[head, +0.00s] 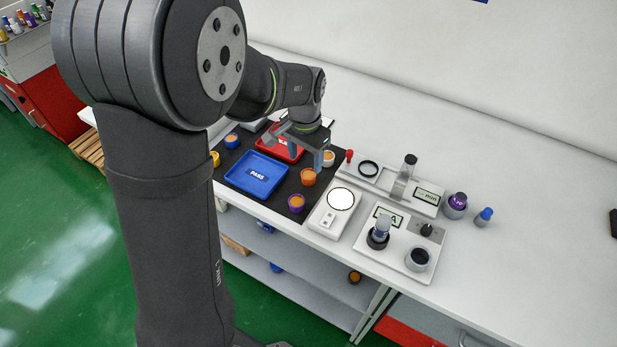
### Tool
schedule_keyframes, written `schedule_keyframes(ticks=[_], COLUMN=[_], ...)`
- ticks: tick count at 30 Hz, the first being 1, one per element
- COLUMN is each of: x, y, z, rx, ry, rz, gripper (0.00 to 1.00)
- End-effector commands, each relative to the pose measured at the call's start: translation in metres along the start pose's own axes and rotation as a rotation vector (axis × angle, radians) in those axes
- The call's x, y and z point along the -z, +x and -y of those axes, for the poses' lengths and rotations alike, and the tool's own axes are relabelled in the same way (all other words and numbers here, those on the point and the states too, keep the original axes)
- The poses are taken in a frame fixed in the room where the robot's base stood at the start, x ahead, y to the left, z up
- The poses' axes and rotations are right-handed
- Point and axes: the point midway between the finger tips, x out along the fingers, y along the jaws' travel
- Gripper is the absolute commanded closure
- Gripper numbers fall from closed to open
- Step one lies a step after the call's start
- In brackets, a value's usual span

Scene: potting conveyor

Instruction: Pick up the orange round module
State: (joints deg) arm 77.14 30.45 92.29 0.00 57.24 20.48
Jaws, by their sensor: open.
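The orange round module (308,178) stands upright on the black mat (228,187), between the blue PASS tray and the white round-plate device. My gripper (299,152) is open, with its fingers pointing down, above the mat near the red tray. It appears a little behind and above the orange module and apart from it. One finger shows just above the module in the picture. I cannot tell the exact height, and nothing shows between the fingers.
A white device (325,220) and test stations (392,258) stand to the right. The table behind them is clear.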

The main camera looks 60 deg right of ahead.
Motion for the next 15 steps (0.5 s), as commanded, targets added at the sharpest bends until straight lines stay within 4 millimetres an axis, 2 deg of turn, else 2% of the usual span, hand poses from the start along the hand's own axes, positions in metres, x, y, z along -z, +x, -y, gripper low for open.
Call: schedule_keyframes(ticks=[5,15], x=[0.000,0.004], y=[0.011,0.056], z=[-0.001,-0.006], rx=[-0.001,-0.001], ry=[0.000,0.000], rz=[0.001,0.002], gripper=[0.41,0.41])
